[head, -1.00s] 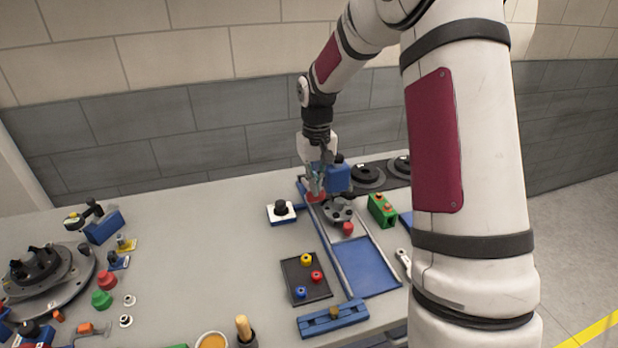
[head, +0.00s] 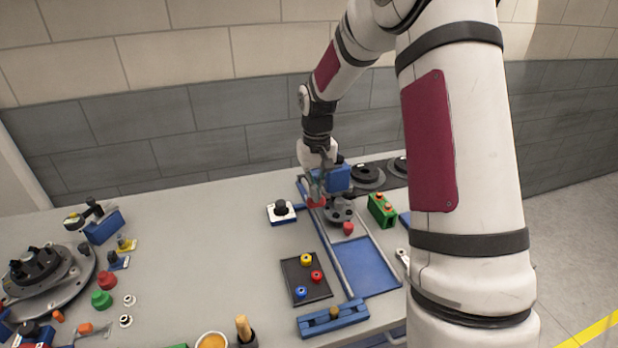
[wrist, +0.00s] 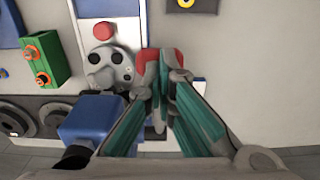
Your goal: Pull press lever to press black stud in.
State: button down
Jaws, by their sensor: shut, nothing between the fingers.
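The blue press block (head: 331,178) stands at the back end of the fixture rail, and it fills the lower left of the wrist view (wrist: 88,122). The press lever's red end (head: 316,203) is at my fingertips; in the wrist view the red part (wrist: 150,58) lies just beyond and partly behind them. My gripper (head: 318,196) is shut with nothing held, its fingertips (wrist: 163,72) at or very near the red part; contact is hard to tell. The grey round chassis part (head: 341,212) sits beside the lever, with dark round spots (wrist: 117,57) on top. I cannot tell which is the black stud.
A red knob (head: 348,229) and blue plate (head: 366,268) lie in front along the rail. A green block (head: 381,210) stands right. A black-topped white block (head: 281,212) is left, and a dark tray (head: 305,279) is nearer. Open table lies left of them.

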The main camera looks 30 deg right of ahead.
jog(key=shift+f, duration=1.4)
jog(key=shift+f+b, duration=0.3)
jog(key=shift+f, duration=0.5)
dwell(0.5)
jog(key=shift+r+p, duration=0.5)
jog(key=shift+r, duration=2)
notch_tip(320, 180, up, 8)
jog(key=w, duration=0.1)
jog(key=shift+w+d, duration=0.15)
jog(key=shift+w, duration=0.05)
